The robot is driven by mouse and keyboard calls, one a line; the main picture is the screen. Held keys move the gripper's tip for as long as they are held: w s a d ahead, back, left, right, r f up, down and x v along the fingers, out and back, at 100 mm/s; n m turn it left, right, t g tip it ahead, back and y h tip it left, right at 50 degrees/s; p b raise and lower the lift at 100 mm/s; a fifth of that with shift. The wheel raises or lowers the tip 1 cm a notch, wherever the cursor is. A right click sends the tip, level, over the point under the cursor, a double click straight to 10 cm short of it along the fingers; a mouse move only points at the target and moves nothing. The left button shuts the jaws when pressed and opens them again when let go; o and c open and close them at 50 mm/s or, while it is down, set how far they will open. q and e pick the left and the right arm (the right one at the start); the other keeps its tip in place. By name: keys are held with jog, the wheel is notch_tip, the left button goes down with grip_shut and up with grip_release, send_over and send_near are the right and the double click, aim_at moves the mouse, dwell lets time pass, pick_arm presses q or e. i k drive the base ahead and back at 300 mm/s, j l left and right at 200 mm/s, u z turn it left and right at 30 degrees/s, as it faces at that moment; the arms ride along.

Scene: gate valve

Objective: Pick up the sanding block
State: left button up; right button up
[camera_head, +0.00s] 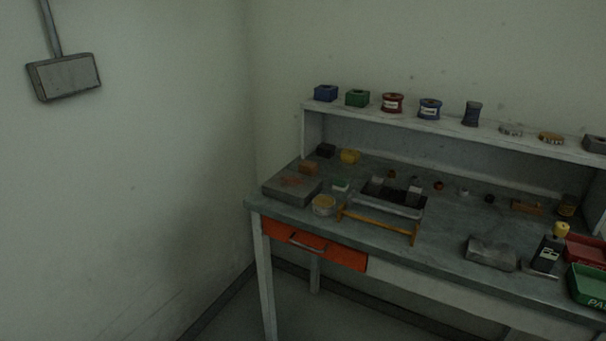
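No gripper of mine is in view. Several small blocks lie on the workbench (440,233), and I cannot tell for sure which is the sanding block. A brown-orange block (308,168) lies at the bench's left, behind a flat grey slab (291,188). A flat wooden-brown block (526,207) lies at the right, below the shelf. A larger grey block (491,252) with a worn surface lies near the front edge at the right. The view is dim and these things are small.
A dark tray (392,205) sits mid-bench behind a yellow frame (376,227). A dark bottle (547,253) and green bin (588,287) stand at the right. A shelf (455,131) with spools runs along the back. An orange drawer (315,245) is under the left side.

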aim_at(306, 168)
jog(key=i+j+z, duration=0.9)
jog(key=i+j, duration=0.3)
jog(key=j, duration=0.2)
